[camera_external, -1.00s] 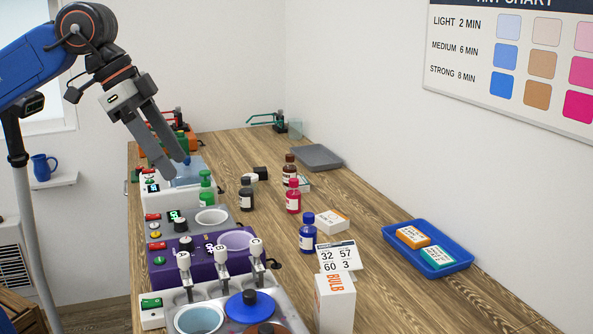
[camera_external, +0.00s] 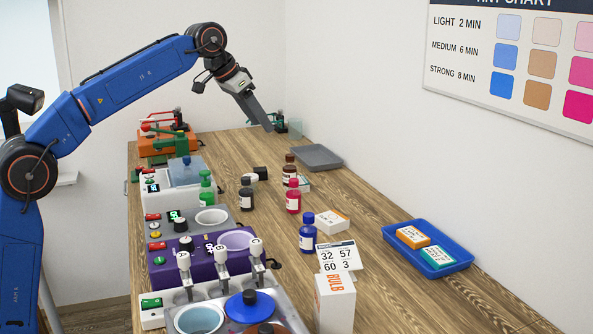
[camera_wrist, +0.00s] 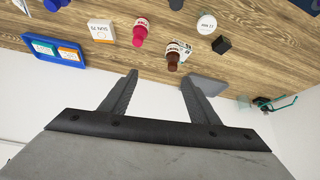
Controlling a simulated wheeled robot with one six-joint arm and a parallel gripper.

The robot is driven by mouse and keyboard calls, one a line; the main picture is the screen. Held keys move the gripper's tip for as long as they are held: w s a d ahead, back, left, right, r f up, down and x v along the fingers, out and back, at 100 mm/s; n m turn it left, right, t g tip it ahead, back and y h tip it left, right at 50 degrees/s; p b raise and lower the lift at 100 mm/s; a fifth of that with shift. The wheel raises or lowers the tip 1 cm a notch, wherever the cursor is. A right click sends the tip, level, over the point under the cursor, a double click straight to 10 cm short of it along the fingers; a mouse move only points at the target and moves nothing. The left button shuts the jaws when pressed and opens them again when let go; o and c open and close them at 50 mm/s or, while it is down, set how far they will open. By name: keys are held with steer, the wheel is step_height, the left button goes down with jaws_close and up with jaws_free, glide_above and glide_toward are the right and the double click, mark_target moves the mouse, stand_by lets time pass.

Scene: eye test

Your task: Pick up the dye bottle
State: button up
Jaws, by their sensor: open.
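Several small dye-type bottles stand on the wooden bench; which one is meant I cannot tell. A blue bottle (camera_external: 307,236), a red-pink bottle (camera_external: 293,199), a black bottle (camera_external: 246,197) and a brown bottle (camera_external: 290,168) are upright. A green bottle (camera_external: 206,190) stands by the machines at left. The wrist view shows the pink bottle (camera_wrist: 140,33) and the brown bottle (camera_wrist: 173,58) beyond my fingertips. My gripper (camera_external: 268,129) is open and empty, pointing down and right above the bench's far end, apart from every bottle. Its spread fingers show in the wrist view (camera_wrist: 158,79).
A grey tray (camera_external: 318,157) lies near the wall, and a blue tray (camera_external: 395,236) holds two boxes. A white box (camera_external: 331,221), a number card (camera_external: 337,257) and a bulb box (camera_external: 334,303) stand nearby. Machines line the left edge. Bare bench lies between the grey and blue trays.

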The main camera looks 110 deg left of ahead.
steer(key=s+a+f, duration=0.2)
steer(key=a, duration=0.1)
glide_toward(290, 173)
steer(key=a+f, duration=0.1)
steer(key=f, duration=0.1)
steer(key=a+f, duration=0.2)
steer(key=f, duration=0.1)
steer(key=shift+w+f, duration=0.15)
steer(key=shift+f, duration=0.15)
steer(key=shift+a+r+x, duration=0.1)
steer(key=shift+a+x, duration=0.1)
steer(key=shift+x, duration=0.65)
steer(key=shift+a+r+x, duration=0.1)
steer(key=shift+a+x, duration=0.05)
steer(key=shift+x, duration=0.75)
steer(key=shift+a+r+x, duration=0.15)
steer(key=shift+a+x, duration=0.05)
steer(key=shift+x, duration=0.65)
steer(key=shift+w, duration=0.15)
steer(key=c, duration=1.3)
